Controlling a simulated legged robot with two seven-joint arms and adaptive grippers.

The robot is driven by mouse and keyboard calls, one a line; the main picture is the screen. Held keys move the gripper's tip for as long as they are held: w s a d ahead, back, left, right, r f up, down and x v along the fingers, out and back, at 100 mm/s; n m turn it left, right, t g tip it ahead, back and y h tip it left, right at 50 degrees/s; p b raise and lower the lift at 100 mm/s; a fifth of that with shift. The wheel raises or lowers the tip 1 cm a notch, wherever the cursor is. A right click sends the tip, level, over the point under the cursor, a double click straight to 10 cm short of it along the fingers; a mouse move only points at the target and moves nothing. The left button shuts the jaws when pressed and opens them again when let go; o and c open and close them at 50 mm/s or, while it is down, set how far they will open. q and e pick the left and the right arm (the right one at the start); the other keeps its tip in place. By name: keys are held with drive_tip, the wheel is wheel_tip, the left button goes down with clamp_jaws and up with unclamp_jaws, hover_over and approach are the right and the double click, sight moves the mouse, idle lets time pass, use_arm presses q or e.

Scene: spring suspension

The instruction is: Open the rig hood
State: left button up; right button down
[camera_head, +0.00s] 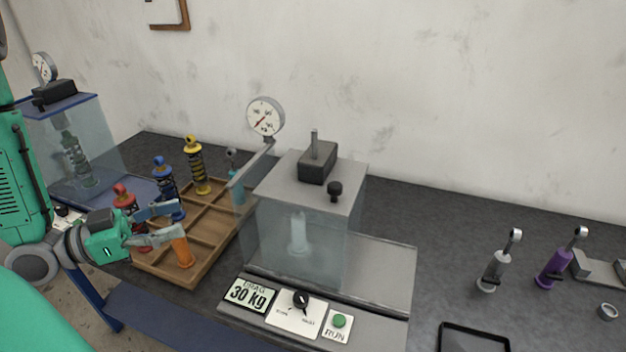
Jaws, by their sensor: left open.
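The rig hood (268,238) is a clear box with a grey top, standing on the grey rig base (385,270) in the middle. It looks closed down over the base, with a pale upright part faintly visible inside. A black knob (335,190) stands on its top near the front right, and a dark block with a rod (318,160) sits behind it. My left gripper (180,222) is open, left of the hood and above the wooden tray, apart from the hood. My right gripper is not in view.
The wooden tray (205,262) holds several coloured shock absorbers close to my left gripper. A dial gauge (265,117) rises behind the hood. A second clear rig (75,140) stands far left. Grey (496,262) and purple (558,260) shocks stand at right. The dark bench right of the hood is mostly clear.

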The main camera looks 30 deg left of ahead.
use_arm(q)
drive_tip(key=shift+s+a, duration=0.25)
drive_tip(key=shift+s, duration=0.15)
